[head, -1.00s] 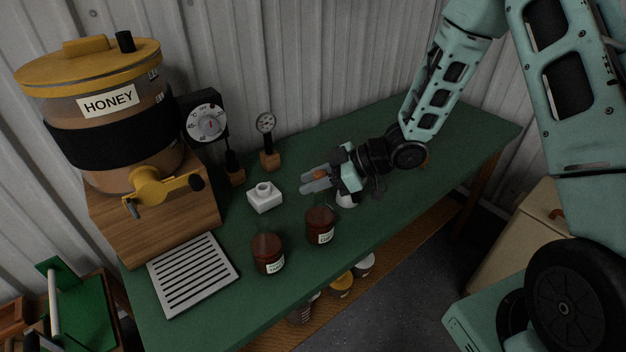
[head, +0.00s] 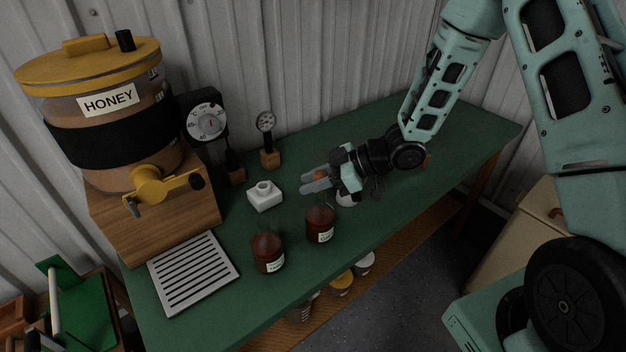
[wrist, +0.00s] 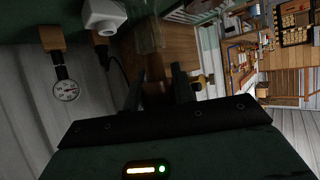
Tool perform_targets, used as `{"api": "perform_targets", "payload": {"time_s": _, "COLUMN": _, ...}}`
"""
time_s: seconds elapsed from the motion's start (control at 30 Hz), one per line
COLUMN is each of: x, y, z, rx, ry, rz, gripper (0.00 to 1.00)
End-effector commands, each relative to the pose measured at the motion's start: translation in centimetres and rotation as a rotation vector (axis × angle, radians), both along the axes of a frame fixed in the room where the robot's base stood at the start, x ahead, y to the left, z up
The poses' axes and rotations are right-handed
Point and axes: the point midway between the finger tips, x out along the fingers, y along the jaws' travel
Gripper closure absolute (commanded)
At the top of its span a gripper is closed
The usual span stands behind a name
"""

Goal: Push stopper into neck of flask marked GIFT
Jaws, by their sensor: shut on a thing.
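Two glass flasks with dark red contents and white labels stand upright on the green bench: a left flask (head: 268,254) and a right flask (head: 320,225). The label print is too small to read, so I cannot tell which is marked GIFT. My gripper (head: 314,184) is just behind and above the right flask's neck, fingers pointing left. It is shut on a small orange-brown piece, seemingly the stopper (head: 321,175), partly hidden by the fingers. In the wrist view the dark fingertips of my gripper (wrist: 160,88) show, but the held piece is not clear.
A white square block with a round neck (head: 264,196) stands left of my gripper. A white rounded object (head: 345,200) is partly hidden under the gripper. A slatted tray (head: 193,274), the honey tank (head: 110,120) and a dial gauge (head: 267,140) stand left. The bench's right end is clear.

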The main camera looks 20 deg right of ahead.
Motion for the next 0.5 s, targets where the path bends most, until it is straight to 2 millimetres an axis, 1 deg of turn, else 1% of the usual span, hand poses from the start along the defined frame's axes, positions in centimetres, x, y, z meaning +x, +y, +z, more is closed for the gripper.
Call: {"api": "perform_targets", "payload": {"time_s": 0.5, "x": 0.00, "y": 0.01, "z": -1.07, "rx": 0.000, "ry": 0.000, "rz": 0.000, "gripper": 0.96}}
